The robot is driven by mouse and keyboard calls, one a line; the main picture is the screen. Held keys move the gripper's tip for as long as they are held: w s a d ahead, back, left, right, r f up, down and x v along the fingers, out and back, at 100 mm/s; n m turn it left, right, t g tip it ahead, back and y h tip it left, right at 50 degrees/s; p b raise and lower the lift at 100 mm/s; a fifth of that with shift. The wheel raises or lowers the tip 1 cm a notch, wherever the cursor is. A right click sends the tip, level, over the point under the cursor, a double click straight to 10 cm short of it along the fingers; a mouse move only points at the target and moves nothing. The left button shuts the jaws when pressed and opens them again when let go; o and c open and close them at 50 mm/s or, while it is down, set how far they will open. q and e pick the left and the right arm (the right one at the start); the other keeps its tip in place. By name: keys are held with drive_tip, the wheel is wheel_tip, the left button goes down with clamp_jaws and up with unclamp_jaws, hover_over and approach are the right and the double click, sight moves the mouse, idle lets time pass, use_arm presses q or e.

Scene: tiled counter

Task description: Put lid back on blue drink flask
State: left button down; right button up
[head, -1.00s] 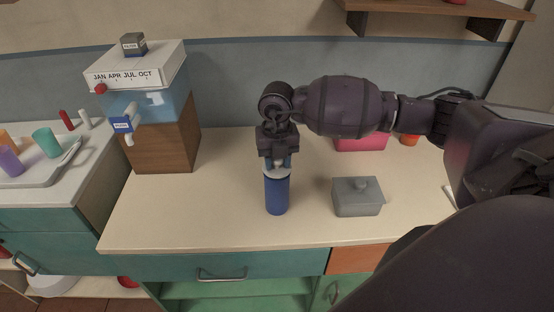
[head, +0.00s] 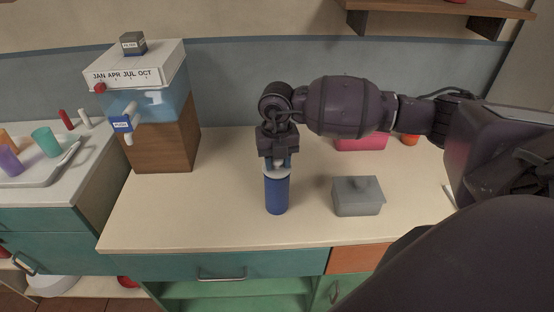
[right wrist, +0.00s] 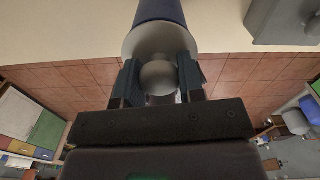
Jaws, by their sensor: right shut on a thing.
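The blue drink flask (head: 277,194) stands upright on the counter in the head view. The pale lid (head: 277,170) is at the top of the flask, with a round knob. In the right wrist view the lid (right wrist: 139,43) appears as a pale disc against the end of the blue flask (right wrist: 160,10). My right gripper (head: 277,160) is directly above the flask, pointing down. Its fingers are shut on the lid's knob (right wrist: 158,77). Whether the lid is fully seated cannot be told. My left gripper is in neither view.
A grey lidded box (head: 357,197) stands right of the flask. A water dispenser (head: 150,110) stands at the back left. A pink object (head: 362,144) is partly behind my right arm. A tray with cups (head: 40,173) is at far left. The counter left of the flask is clear.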

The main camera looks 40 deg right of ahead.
idle(0.4)
drive_tip(key=o, duration=1.5)
drive_tip(key=shift+c, duration=0.2)
drive_tip(key=shift+r, duration=0.15)
drive_tip(key=shift+r+p, duration=0.45)
drive_tip(key=shift+r, duration=0.15)
drive_tip(key=shift+r+p, duration=1.05)
drive_tip(key=shift+r, duration=0.75)
drive_tip(key=shift+r+p, duration=0.5)
drive_tip(key=shift+r, duration=0.45)
